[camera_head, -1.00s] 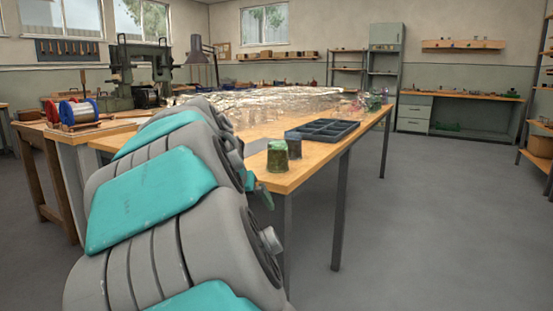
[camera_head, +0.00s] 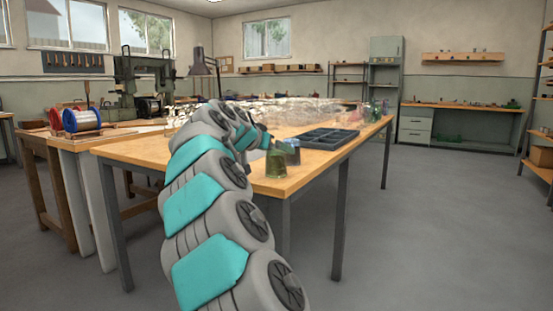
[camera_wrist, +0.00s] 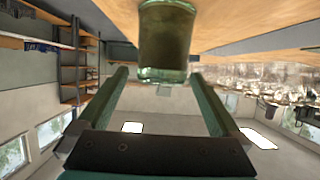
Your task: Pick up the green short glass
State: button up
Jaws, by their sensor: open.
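The green short glass (camera_head: 276,164) stands upright near the front edge of the wooden table in the head view. In the wrist view, the green glass (camera_wrist: 166,45) appears large at the top centre, the picture being upside down. My gripper (camera_head: 273,145) is beside the glass at the end of the arm, partly hidden in the head view. In the wrist view, my gripper's two fingers (camera_wrist: 158,75) are spread apart and point toward the glass, with nothing between them lower down. I cannot tell whether a fingertip touches the glass.
A dark bluish glass (camera_head: 293,152) stands just behind and right of the green one. A dark compartment tray (camera_head: 322,139) lies to its right. Clear and coloured glassware (camera_head: 372,107) stands at the table's far end. Two wire spools (camera_head: 82,119) are on the left bench.

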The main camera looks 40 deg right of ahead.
jog(key=shift+x, duration=2.3)
jog(key=shift+w+r, duration=0.1)
jog(key=shift+r, duration=0.05)
jog(key=shift+c, duration=0.2)
jog(key=c, duration=1.5)
grip_shut()
jog(key=shift+r, duration=0.15)
